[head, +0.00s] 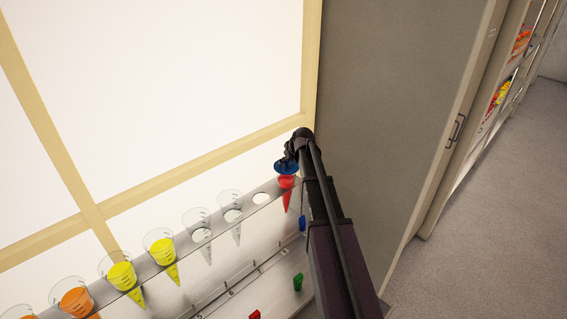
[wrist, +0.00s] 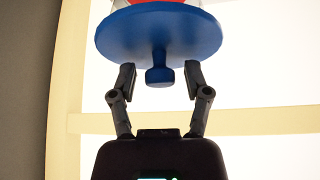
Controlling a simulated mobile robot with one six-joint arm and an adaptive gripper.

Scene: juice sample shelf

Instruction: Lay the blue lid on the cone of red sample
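The blue lid (head: 286,168) sits at the mouth of the cone of red sample (head: 286,183) in the head view, at the right end of the cone rack. In the wrist view the lid (wrist: 158,37) is a wide disc with a short knob, and a bit of red (wrist: 160,2) shows just beyond it. My gripper (wrist: 159,76) is open, with a fingertip on each side of the knob and a gap to both. In the head view my gripper (head: 291,152) is small and dark over the lid. Whether the lid lies fully flat is hard to tell.
A rack (head: 176,262) holds several cones in a row: orange (head: 76,301), yellow (head: 160,250) and clear ones (head: 197,229). An empty hole (head: 261,199) is left of the red cone. Small green (head: 298,282), blue and red pieces lie below. A grey cabinet (head: 390,110) stands right.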

